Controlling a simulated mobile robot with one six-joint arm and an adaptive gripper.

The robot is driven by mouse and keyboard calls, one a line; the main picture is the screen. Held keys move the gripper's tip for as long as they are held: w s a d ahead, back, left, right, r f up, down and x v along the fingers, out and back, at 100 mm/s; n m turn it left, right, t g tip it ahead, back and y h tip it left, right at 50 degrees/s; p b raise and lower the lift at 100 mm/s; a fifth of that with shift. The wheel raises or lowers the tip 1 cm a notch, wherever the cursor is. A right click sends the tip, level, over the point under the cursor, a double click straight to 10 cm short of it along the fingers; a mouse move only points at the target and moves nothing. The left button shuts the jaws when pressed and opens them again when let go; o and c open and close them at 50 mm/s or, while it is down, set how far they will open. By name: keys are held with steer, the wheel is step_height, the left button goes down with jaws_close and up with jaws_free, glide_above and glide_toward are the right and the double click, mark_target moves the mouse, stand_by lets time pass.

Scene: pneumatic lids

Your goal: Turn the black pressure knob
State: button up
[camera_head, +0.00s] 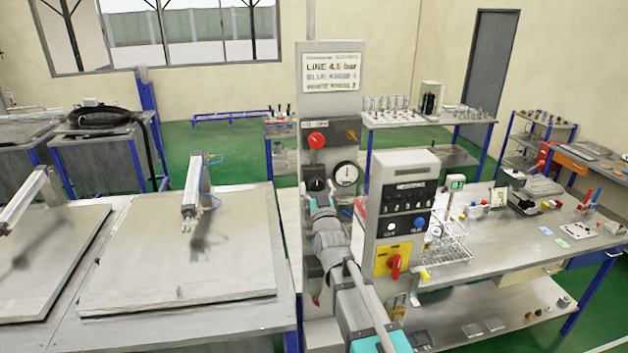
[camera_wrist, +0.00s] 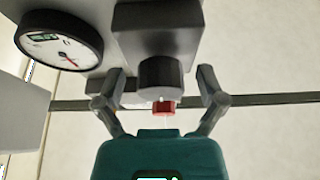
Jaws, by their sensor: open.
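The black pressure knob (camera_head: 317,184) is on the tall grey panel (camera_head: 328,110), beside the round white gauge (camera_head: 346,174). In the wrist view the knob (camera_wrist: 160,77) is a short dark cylinder projecting from a dark grey block (camera_wrist: 157,30). My gripper (camera_wrist: 161,73) is open, one finger on each side of the knob, with a visible gap on both sides. I cannot tell whether the fingertips reach its depth. In the head view my gripper (camera_head: 320,203) is just below the knob, and my wrist hides the panel beneath it.
A red knob (camera_head: 316,140) sits above the black one. A small red part (camera_wrist: 163,108) shows past the knob in the wrist view. A control box (camera_head: 404,172) with a red switch (camera_head: 395,265) stands right of my arm. A metal lid (camera_head: 130,262) lies at left.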

steer(key=shift+w, duration=0.25)
steer(key=shift+s+r, duration=0.1)
steer(key=c, duration=1.1)
steer(key=shift+c, duration=0.2)
steer(key=shift+n+y, duration=0.4)
steer(key=shift+n, duration=0.4)
steer(key=shift+n+g+y+p, duration=0.25)
steer(key=shift+n+g+y, duration=0.45)
steer(key=shift+n, duration=1)
steer(key=shift+n+g+y+p, duration=0.3)
steer(key=shift+n+y, duration=0.7)
steer(key=shift+n, duration=0.7)
